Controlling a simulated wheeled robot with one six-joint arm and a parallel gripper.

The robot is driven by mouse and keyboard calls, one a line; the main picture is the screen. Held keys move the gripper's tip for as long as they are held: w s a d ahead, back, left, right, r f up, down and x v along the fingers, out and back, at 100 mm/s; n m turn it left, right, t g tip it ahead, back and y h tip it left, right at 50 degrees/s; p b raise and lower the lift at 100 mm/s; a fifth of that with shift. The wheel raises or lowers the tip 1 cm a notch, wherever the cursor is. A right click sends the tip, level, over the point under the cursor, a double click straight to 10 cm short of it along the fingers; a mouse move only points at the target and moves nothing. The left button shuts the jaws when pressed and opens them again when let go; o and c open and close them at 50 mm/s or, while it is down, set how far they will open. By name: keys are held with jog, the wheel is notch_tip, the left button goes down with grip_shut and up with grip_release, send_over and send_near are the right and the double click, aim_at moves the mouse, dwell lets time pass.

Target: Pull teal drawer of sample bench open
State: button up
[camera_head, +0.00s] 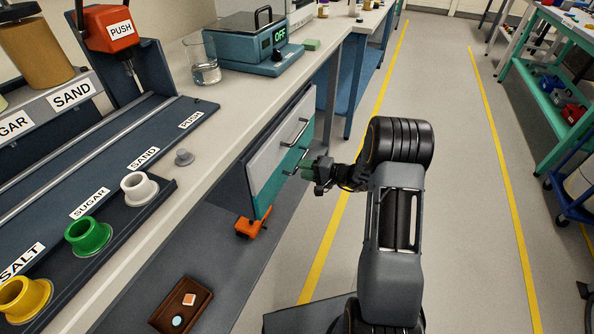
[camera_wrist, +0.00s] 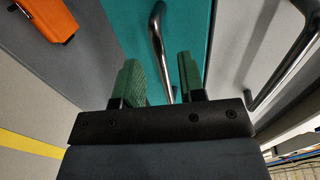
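The teal drawer (camera_head: 268,187) is the lower front under the sample bench, below a light grey drawer front (camera_head: 278,136). Its front looks level with the grey one. Its metal bar handle (camera_wrist: 157,28) shows in the wrist view against the teal front (camera_wrist: 118,22). My gripper (camera_head: 310,173) is at the handle in the head view. In the wrist view my gripper (camera_wrist: 160,75) has its two green fingers apart, with the lower part of the handle running down between them. I cannot tell whether either finger touches the bar.
The aisle floor (camera_head: 450,190) is clear; a green-framed cart (camera_head: 553,103) stands at right.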

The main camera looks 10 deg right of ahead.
jog(key=shift+x, duration=1.8)
jog(key=shift+c, duration=0.5)
grip_shut()
